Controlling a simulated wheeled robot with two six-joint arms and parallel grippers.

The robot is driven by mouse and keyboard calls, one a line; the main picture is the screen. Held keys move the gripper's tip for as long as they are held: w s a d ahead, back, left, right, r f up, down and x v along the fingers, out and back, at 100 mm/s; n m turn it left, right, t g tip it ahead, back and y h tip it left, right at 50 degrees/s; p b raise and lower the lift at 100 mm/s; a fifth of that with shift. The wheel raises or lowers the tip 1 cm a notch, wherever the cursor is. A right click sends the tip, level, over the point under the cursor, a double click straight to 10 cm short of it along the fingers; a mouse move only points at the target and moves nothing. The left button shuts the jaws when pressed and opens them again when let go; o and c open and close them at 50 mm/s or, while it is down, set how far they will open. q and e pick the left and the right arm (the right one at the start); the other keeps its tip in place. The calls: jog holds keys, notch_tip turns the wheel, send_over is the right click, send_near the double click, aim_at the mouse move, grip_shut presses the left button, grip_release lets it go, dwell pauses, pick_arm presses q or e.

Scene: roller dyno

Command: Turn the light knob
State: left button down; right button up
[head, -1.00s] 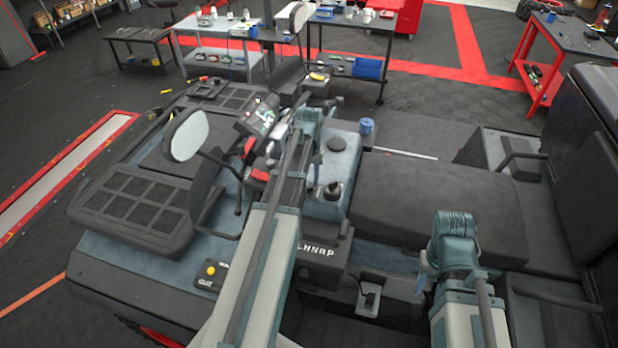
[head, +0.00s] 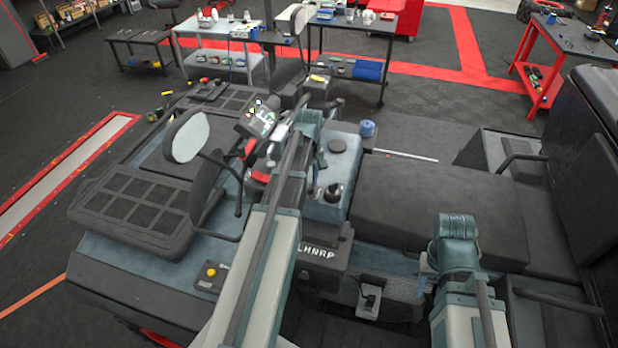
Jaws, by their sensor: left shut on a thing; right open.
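A console with a black gear knob (head: 333,192) is right of my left arm, near a blue cup-like object (head: 367,129). A long dark seat (head: 437,203) fills the right. Work tables (head: 218,30) stand behind.

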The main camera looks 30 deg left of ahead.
aim_at(309, 186)
pick_arm(q)
jog(key=shift+n, duration=0.6)
jog(key=c, duration=0.5)
grip_release()
jog(key=shift+r, duration=0.1)
notch_tip(309, 186, up, 15)
jog(key=p, duration=1.5)
